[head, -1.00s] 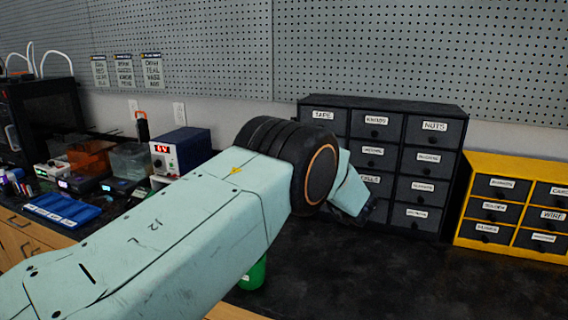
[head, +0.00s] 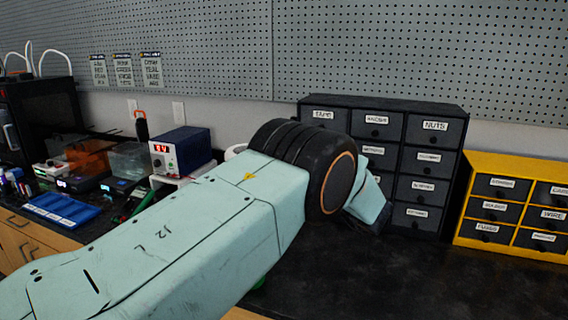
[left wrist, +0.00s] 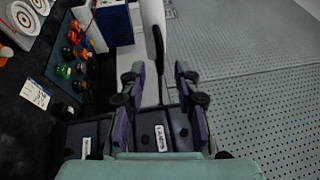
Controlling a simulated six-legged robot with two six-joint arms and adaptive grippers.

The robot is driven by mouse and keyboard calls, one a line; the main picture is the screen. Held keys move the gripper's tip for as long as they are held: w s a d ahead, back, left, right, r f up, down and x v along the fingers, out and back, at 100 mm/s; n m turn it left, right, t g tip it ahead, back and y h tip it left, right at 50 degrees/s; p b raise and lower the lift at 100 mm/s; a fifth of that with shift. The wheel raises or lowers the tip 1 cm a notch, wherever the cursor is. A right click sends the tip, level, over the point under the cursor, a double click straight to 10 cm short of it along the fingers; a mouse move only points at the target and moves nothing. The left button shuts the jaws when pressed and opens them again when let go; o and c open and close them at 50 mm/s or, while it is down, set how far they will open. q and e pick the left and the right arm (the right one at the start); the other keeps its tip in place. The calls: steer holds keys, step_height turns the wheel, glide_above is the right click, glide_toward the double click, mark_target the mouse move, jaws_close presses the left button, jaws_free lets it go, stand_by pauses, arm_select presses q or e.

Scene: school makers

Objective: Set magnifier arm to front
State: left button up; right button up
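I cannot clearly identify the magnifier arm in either view. A white rounded piece (head: 236,151) shows behind my left arm in the head view, mostly hidden; I cannot tell whether it belongs to the magnifier. In the left wrist view a thin dark bar (left wrist: 158,45) stands beyond my left gripper (left wrist: 160,84), in line with the gap between its fingers; I cannot tell what it is. The gripper's fingers are apart with nothing seen between them. In the head view its fingers are hidden behind my wrist, in front of the dark drawer cabinet. My right gripper is not in view.
A dark labelled drawer cabinet (head: 430,135) and a yellow one (head: 462,205) stand against the wall. A blue power supply (head: 182,150) and a blue tray (head: 62,210) are at left. The dark benchtop (head: 400,285) is clear at front right.

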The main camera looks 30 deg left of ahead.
arm_select(q)
steer(key=v, duration=0.9)
steer(key=shift+a, duration=0.1)
